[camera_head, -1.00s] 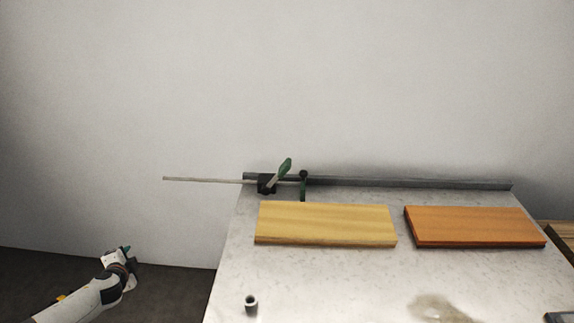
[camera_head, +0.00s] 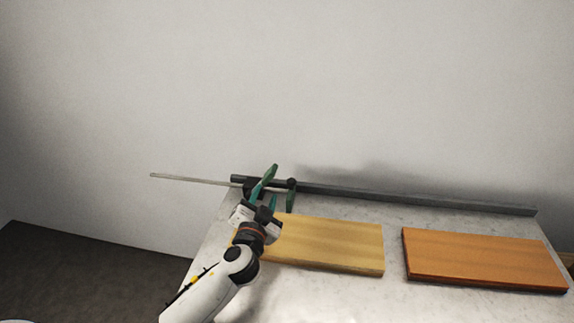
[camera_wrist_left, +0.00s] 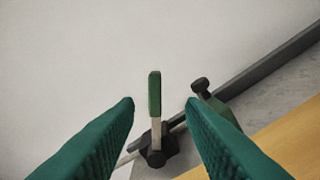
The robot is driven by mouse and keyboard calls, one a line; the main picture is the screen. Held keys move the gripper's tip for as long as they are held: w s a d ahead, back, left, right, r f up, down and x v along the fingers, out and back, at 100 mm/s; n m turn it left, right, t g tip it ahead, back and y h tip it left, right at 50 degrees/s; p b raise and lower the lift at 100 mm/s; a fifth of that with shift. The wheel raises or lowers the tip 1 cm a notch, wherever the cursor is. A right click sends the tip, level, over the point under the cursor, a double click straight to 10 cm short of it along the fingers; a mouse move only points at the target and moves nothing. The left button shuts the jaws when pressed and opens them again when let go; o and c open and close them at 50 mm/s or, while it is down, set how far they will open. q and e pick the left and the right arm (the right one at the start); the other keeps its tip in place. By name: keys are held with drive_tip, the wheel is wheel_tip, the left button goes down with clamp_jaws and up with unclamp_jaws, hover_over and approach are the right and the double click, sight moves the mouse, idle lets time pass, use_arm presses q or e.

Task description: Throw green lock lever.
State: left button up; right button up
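The green lock lever (camera_head: 271,171) stands up at the left end of the dark rail along the table's back. In the left wrist view the lever (camera_wrist_left: 154,95) has a green grip on a pale shank, rising from a black pivot (camera_wrist_left: 156,152). My left gripper (camera_head: 265,194) is just in front of the lever. In the left wrist view its two green fingers (camera_wrist_left: 160,103) are spread, with the lever showing between them; no contact is visible. The gripper hides part of the pivot in the head view. My right gripper is not in view.
A green post with a dark knob (camera_wrist_left: 201,86) stands right of the lever. The dark rail (camera_head: 420,200) runs right; a thin rod (camera_head: 190,179) sticks out left. A yellow board (camera_head: 330,243) and an orange board (camera_head: 480,258) lie on the pale table (camera_head: 330,295).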

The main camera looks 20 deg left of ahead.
sight(268, 179)
use_arm(q)
drive_tip(key=shift+w+a+r+p, duration=0.2)
drive_tip(key=shift+w+a, duration=0.2)
drive_tip(key=shift+w, duration=0.25)
drive_tip(key=shift+w+a+r+p, duration=0.15)
drive_tip(key=shift+w+a, duration=0.25)
drive_tip(key=shift+w, duration=0.2)
drive_tip(key=x, duration=0.3)
drive_tip(key=shift+w+d+f, duration=0.1)
drive_tip(key=shift+w+f, duration=0.1)
drive_tip(key=shift+w, duration=0.2)
drive_tip(key=x, duration=0.3)
drive_tip(key=shift+w+f+p, duration=0.1)
drive_tip(key=shift+w+p, duration=0.2)
drive_tip(key=shift+w, duration=0.05)
drive_tip(key=shift+w+a, duration=0.25)
drive_tip(key=shift+w, duration=0.2)
clamp_jaws()
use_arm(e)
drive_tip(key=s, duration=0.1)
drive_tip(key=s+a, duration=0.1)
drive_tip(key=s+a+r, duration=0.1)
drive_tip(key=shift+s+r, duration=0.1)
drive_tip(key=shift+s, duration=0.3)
